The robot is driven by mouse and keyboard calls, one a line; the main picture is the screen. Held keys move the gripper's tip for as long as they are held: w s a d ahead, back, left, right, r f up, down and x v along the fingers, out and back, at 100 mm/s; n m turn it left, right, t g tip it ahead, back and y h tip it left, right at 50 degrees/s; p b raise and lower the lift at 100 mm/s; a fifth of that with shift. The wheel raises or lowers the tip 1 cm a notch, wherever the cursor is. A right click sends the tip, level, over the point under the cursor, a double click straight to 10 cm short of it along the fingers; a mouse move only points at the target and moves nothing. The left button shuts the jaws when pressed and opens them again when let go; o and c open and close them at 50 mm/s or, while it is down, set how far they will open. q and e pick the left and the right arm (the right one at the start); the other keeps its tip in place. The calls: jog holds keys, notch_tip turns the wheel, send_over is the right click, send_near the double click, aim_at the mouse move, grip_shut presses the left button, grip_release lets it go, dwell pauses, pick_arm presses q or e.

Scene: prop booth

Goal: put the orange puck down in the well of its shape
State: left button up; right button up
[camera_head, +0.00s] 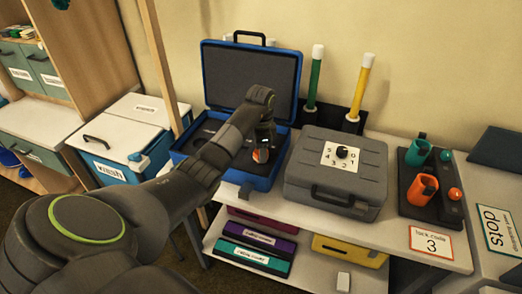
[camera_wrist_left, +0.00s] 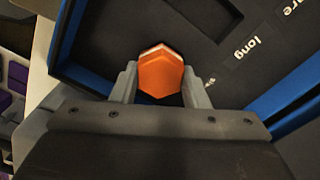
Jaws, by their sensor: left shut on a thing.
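The orange puck (camera_wrist_left: 163,76) looks six-sided, with a paler edge at its far side. My left gripper (camera_wrist_left: 158,84) is shut on it, one finger at each side. In the head view, the gripper (camera_head: 264,140) and puck (camera_head: 261,155) are over the right part of an open blue case (camera_head: 228,174). The case has a dark insert (camera_wrist_left: 125,25) with a darker recess and white labels; one reads "long" (camera_wrist_left: 244,49). My arm hides part of the insert. I cannot tell the puck's height above it or which well matches. My right gripper is out of view.
The case's raised lid (camera_head: 250,75) stands behind the insert. A grey case with a dial (camera_head: 330,175) sits close on the right. Green (camera_head: 314,80) and yellow (camera_head: 359,90) rods stand behind it. Orange and green cups (camera_head: 420,188) are further right.

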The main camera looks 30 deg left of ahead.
pick_arm(q)
jog(key=shift+f, duration=0.3)
jog(key=shift+f, duration=0.3)
jog(key=shift+s+f+b, duration=0.1)
jog(key=shift+f+b, duration=0.05)
jog(key=shift+b, duration=0.2)
jog(key=shift+f, duration=0.1)
